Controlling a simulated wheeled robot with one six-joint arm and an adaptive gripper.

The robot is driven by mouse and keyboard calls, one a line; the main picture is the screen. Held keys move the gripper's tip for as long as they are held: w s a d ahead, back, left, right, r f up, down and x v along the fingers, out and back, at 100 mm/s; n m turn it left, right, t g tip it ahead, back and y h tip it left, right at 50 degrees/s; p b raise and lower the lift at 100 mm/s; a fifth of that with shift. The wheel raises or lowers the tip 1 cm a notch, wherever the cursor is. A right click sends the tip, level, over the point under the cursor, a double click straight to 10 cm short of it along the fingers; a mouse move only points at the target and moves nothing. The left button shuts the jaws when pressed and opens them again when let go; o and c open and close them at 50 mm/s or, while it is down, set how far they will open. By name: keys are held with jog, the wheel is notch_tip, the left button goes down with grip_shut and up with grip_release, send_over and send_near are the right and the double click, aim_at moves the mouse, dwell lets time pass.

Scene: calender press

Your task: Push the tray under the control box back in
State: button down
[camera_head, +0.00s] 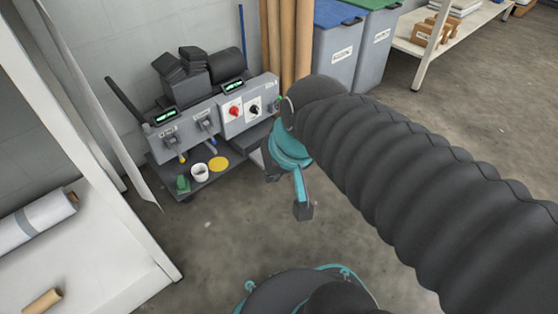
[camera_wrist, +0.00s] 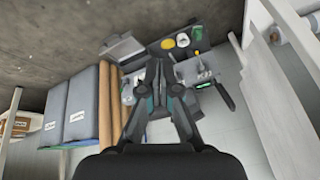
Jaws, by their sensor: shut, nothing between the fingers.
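The grey control box (camera_head: 248,104), with a red and a black knob, is left of my arm in the head view. A grey tray (camera_head: 252,138) sticks out under it, partly hidden by my wrist. In the wrist view the tray (camera_wrist: 119,50) lies left of and beyond my fingertips, its outer end toward the open floor. My gripper (camera_head: 303,211) points down in front of the machine, apart from the tray as far as I can see. In the wrist view my gripper (camera_wrist: 158,66) has its fingertips together, with nothing between them.
A dark shelf (camera_head: 213,178) beside the tray holds a white cup (camera_head: 200,172), a yellow disc (camera_head: 218,164) and a green item (camera_head: 183,184). Brown rolls (camera_head: 287,45) and lidded bins (camera_head: 333,52) stand to the right. A white table (camera_head: 105,245) is at left. The floor in front is clear.

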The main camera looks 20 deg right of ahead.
jog(key=w+a+f+m+g+y+p, duration=0.1)
jog(key=w+f+m+y, duration=0.1)
jog(key=w+m, duration=0.3)
jog(key=w+a+f+m+y+p, duration=0.1)
jog(key=w+f+m+y, duration=0.2)
jog(key=w, duration=0.4)
jog(key=w+d+f+m+t+y+p, duration=0.1)
jog(key=w+d+f+m, duration=0.2)
jog(key=w+f+m, duration=0.15)
jog(key=w+d+f+m+t+p, duration=0.1)
jog(key=w+d+f+m, duration=0.2)
jog(key=w, duration=0.2)
jog(key=w+d+f+m+t+h+p, duration=0.1)
jog(key=d+f+m+h, duration=0.1)
jog(key=d+f+m, duration=0.8)
jog(key=w+d+f+m+t+h+p, duration=0.15)
jog(key=d+f+m, duration=0.4)
jog(key=f, duration=0.75)
jog(key=w+r+x, duration=0.1)
jog(key=w+x, duration=0.1)
jog(key=x, duration=1)
jog(key=shift+w+d, duration=0.2)
jog(key=shift+d, duration=0.1)
jog(key=shift+r+h, duration=0.1)
jog(key=shift+h, duration=0.15)
